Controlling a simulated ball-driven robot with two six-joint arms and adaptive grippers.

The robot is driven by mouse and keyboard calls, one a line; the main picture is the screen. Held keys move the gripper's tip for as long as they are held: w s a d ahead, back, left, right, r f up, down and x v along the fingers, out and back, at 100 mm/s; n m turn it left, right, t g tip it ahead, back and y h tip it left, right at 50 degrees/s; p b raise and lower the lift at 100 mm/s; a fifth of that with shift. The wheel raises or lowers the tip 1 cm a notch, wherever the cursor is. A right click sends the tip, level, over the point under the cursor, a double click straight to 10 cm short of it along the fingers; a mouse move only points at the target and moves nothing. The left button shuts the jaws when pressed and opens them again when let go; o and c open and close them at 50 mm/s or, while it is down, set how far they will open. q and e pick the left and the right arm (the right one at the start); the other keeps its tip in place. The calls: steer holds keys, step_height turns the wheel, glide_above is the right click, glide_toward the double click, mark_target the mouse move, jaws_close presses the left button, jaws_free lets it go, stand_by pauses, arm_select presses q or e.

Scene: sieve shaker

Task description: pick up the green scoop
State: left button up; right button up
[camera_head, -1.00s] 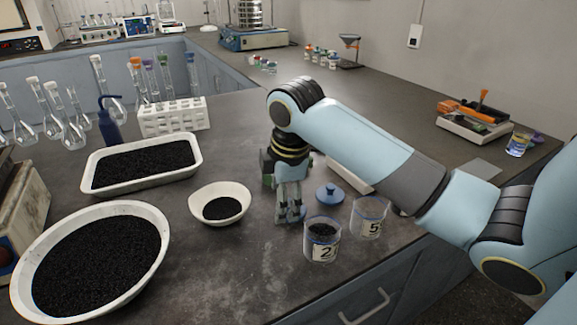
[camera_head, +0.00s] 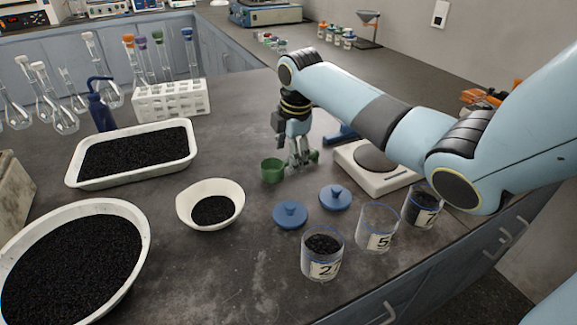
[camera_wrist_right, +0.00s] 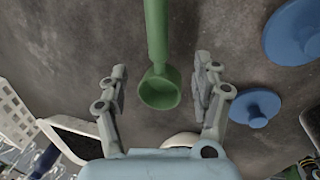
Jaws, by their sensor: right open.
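The green scoop (camera_head: 272,170) lies on the dark bench, right of and behind the small white bowl. Its handle is partly hidden by my right gripper (camera_head: 301,163) in the head view. In the right wrist view the scoop's cup (camera_wrist_right: 160,90) sits between the two spread fingers of my right gripper (camera_wrist_right: 160,68), with the handle running up to the top edge. The fingers are open, one on each side, with visible gaps to the scoop in that picture. The exact height above it is unclear. My left gripper is out of view.
Two blue lids (camera_head: 290,214) and jars of black grains, including jar 2 (camera_head: 322,268), stand in front. A balance (camera_head: 345,163) is close on the right. The white bowl (camera_head: 182,208), tray (camera_head: 75,180) and large basin (camera_head: 143,232) are left.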

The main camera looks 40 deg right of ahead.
steer(key=shift+w+f, duration=0.15)
steer(key=shift+f, duration=0.5)
steer(key=shift+w+f, duration=0.15)
steer(key=shift+f, duration=0.45)
steer(key=shift+d+f, duration=0.1)
steer(key=shift+f, duration=0.15)
steer(key=c, duration=0.6)
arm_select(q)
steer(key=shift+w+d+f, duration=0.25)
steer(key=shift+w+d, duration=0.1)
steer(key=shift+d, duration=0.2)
arm_select(e)
jaws_close()
